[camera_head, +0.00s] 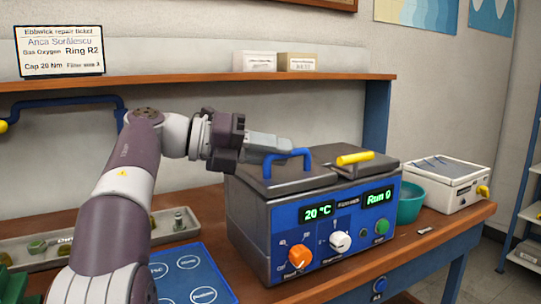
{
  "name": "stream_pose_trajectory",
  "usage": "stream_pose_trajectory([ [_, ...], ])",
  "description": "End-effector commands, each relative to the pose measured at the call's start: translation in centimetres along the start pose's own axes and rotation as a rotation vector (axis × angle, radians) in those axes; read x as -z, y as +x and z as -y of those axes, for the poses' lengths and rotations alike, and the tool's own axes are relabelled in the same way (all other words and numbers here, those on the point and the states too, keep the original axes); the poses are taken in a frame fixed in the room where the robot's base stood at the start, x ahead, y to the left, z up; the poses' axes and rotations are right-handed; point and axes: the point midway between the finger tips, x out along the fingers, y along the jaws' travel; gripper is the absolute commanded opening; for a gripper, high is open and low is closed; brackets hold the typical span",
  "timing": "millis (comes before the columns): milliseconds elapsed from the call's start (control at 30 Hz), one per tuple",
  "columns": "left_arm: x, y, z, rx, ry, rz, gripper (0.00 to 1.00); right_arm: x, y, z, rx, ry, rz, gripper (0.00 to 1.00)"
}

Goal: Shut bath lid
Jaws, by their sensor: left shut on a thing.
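The bath (250,238) is a dark grey box with a blue control panel (338,228) showing 20 °C and Run 0. Its top has a left lid (290,184) with a blue handle (306,158) and a right lid (372,167) with a yellow handle (355,158). The left lid lies flat or nearly so; I cannot tell whether a gap remains under it. My left gripper (282,148) reaches in from the left and is shut on the blue handle. Its fingers hide part of the handle. My right gripper is out of view.
A teal bowl (410,205) and a white box with a yellow handle (450,185) stand right of the bath. A blue mat (190,275) and a tray of small parts (30,262) lie left. A wooden shelf (190,82) runs above the bench.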

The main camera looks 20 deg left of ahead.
Motion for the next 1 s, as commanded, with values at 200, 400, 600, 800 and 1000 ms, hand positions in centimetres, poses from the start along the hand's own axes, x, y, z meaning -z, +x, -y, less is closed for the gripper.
stream_pose_trajectory([
  [200, 0.51, 0.18, -0.33, -0.01, 0.017, -0.011, 0.0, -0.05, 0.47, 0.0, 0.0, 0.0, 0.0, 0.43],
  [400, 0.57, 0.23, -0.56, -0.012, 0.014, -0.014, 0.0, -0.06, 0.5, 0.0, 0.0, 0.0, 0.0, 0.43],
  [600, 0.6, 0.26, -0.7, -0.011, 0.011, -0.015, 0.39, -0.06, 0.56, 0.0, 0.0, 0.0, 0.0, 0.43],
  [800, 0.53, 0.22, -0.59, -0.011, 0.013, -0.012, 0.4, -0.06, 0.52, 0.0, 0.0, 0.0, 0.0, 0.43],
  [1000, 0.47, 0.19, -0.51, -0.011, 0.014, -0.01, 0.4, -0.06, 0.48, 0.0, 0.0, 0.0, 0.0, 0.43],
])
